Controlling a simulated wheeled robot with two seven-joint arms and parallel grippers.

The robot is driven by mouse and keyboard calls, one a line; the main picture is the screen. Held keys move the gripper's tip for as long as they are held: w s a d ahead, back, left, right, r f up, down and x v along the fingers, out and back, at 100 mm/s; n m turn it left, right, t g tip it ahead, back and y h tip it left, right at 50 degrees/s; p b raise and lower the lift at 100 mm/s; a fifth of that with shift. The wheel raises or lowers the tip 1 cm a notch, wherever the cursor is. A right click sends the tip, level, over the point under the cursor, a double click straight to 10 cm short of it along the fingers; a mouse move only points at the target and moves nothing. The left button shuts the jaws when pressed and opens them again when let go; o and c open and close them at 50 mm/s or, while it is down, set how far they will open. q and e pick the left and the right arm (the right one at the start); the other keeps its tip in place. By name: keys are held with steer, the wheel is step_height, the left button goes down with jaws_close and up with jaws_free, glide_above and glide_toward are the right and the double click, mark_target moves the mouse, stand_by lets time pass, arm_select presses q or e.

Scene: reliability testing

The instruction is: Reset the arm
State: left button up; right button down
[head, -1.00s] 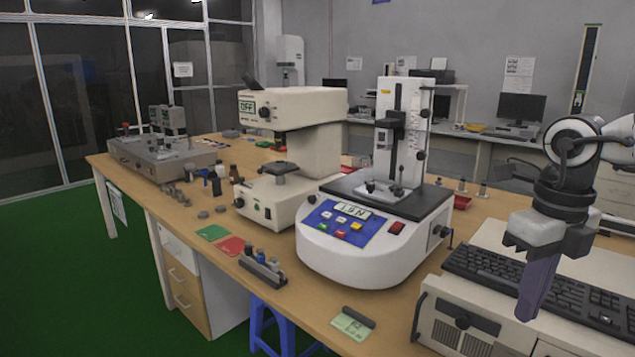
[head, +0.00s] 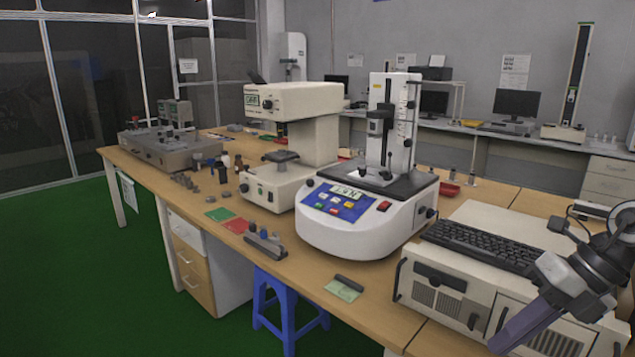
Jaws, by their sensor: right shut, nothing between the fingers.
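My right arm comes in from the right edge of the head view. Its gripper (head: 512,336) is tilted, with the fingers pointing down and to the left. The fingers are shut together with nothing between them. The gripper is in front of the beige computer case (head: 432,292) at the lower right, near the right end of the black keyboard (head: 487,246). I cannot tell whether it touches the case. My left gripper is not in the view.
A white test machine (head: 345,235) with a blue panel stands mid-table, with a beige instrument (head: 307,105) behind it to the left. Small metal parts, green and red cards (head: 236,225) and a dark holder (head: 265,244) lie along the front edge. A blue stool (head: 290,310) stands below.

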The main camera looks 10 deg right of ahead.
steer(key=s+f+m+t+h, duration=0.3)
steer(key=f+m+t, duration=0.8)
steer(key=f+m, duration=1.1)
steer(key=s+a+f+m+g, duration=0.2)
steer(key=s+a+f+m, duration=0.3)
steer(key=a, duration=0.4)
steer(key=s+a+f+m+g, duration=0.2)
steer(key=s+a+f+m, duration=0.3)
steer(key=s+a+f, duration=0.2)
steer(key=a+f, duration=0.1)
steer(key=a, duration=0.1)
steer(key=shift+a+g+h, duration=0.3)
steer(key=shift+g, duration=0.1)
steer(key=shift+r, duration=0.1)
